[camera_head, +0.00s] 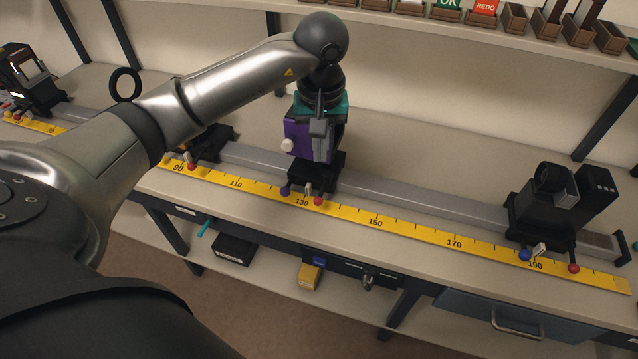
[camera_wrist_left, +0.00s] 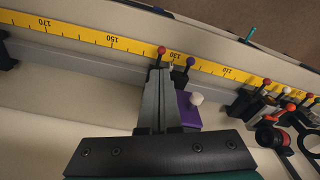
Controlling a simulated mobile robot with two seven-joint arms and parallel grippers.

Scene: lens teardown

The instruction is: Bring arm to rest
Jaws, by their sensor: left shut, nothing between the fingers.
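My left gripper (camera_head: 319,148) hangs from the arm reaching in from the left, over the bench rail, in front of a purple block (camera_head: 297,134) with a white knob (camera_head: 287,145). The block sits on a black carriage (camera_head: 318,176) near the 130 mark. In the left wrist view the two grey fingers (camera_wrist_left: 158,74) are together, with nothing seen between them. They overlap the carriage and lie beside the purple block (camera_wrist_left: 187,110); whether they touch it I cannot tell. My right gripper is not in view.
A yellow scale (camera_head: 350,217) runs along the rail (camera_head: 400,195). A black carriage with a boxy unit (camera_head: 546,212) stands near 190. A dark ring (camera_head: 125,84) stands at the left. A shelf with small bins (camera_head: 515,18) hangs behind. The rail is clear between 140 and 180.

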